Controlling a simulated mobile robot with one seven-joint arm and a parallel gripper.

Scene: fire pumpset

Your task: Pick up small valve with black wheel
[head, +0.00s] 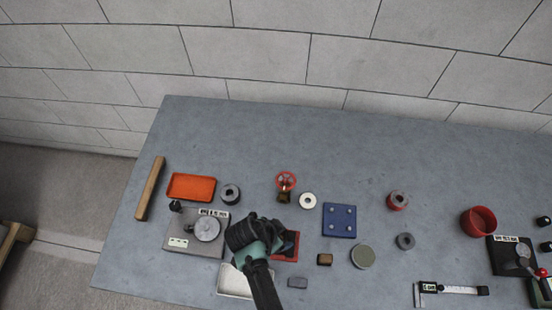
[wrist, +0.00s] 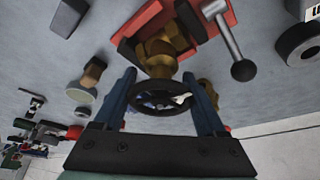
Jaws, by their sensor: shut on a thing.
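The small valve (wrist: 160,66) has a brass body and a round black handwheel. In the wrist view its wheel lies between the two fingers of my gripper (wrist: 163,98), which is shut on it. The brass body reaches away from the fingers toward a red block with a lever ending in a black ball (wrist: 243,70). I cannot tell whether the valve still touches the red block. In the head view my gripper (head: 254,236) hides the valve, and the red block (head: 290,246) shows just to its right.
A red-wheeled valve (head: 286,182) stands behind my gripper. An orange tray (head: 191,187), a grey plate with a disc (head: 181,240) and a white tray (head: 232,284) are close by. A blue plate (head: 339,221) lies right. The back of the table is clear.

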